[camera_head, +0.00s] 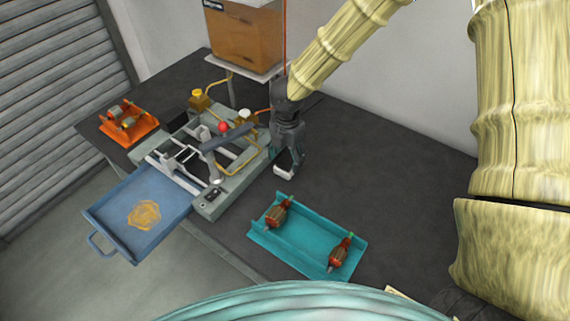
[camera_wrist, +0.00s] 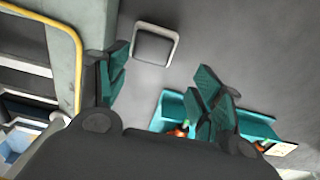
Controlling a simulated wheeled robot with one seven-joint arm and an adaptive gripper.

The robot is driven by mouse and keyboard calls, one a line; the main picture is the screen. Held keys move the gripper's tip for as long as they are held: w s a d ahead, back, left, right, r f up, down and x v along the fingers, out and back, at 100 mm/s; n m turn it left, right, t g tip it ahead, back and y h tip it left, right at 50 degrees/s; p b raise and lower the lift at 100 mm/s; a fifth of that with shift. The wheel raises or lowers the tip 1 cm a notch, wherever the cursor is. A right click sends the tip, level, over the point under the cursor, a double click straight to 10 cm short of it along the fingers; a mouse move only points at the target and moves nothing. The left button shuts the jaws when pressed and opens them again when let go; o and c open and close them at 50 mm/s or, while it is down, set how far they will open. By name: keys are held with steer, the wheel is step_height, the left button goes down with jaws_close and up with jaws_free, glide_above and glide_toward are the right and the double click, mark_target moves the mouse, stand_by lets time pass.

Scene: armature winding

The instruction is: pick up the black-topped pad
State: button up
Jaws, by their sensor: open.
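The black-topped pad (camera_wrist: 154,47) shows in the wrist view as a dark rounded square with a pale rim, lying on the grey table. It is beyond my gripper (camera_wrist: 163,84), whose teal-padded fingers are spread apart with nothing between them. The pad lies ahead of the gap between the fingertips, nearer the left finger. In the head view my gripper (camera_head: 288,160) points down just right of the machine. The pad's pale edge (camera_head: 284,173) shows at the fingertips there, and the rest is largely hidden behind the gripper. I cannot tell the height between fingers and pad.
A grey winding machine (camera_head: 236,184) with yellow hoses stands left of my gripper. A teal tray (camera_head: 306,236) with two armatures lies in front. A blue drawer (camera_head: 166,192) sticks out at left. An orange fixture (camera_head: 128,122) stands at the far left. The table's right side is clear.

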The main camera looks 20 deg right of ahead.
mark_target(286, 164)
steer(key=shift+s, duration=0.3)
steer(key=w+f+p, duration=0.1)
steer(key=f, duration=0.1)
steer(key=w+f, duration=0.2)
steer(key=shift+w+d+f+p, duration=0.1)
steer(key=shift+w+p, duration=0.2)
steer(key=shift+p, duration=0.1)
steer(key=shift+s+d+f, duration=0.1)
steer(key=shift+f, duration=0.25)
steer(key=shift+s+f+p, duration=0.25)
steer(key=shift+f+p, duration=0.05)
steer(key=shift+p, duration=0.05)
steer(key=shift+s+f, duration=0.15)
steer(key=shift+s, duration=0.35)
steer(key=shift+w+f, duration=0.55)
steer(key=shift+w, duration=0.05)
steer(key=shift+s+r, duration=0.25)
steer(key=shift+s, duration=0.05)
steer(key=c, duration=0.6)
steer(key=shift+c, duration=1.4)
steer(key=shift+w+f, duration=0.1)
steer(key=shift+w, duration=0.05)
steer(key=shift+r+b, duration=1.5)
steer(key=shift+r, duration=3.55)
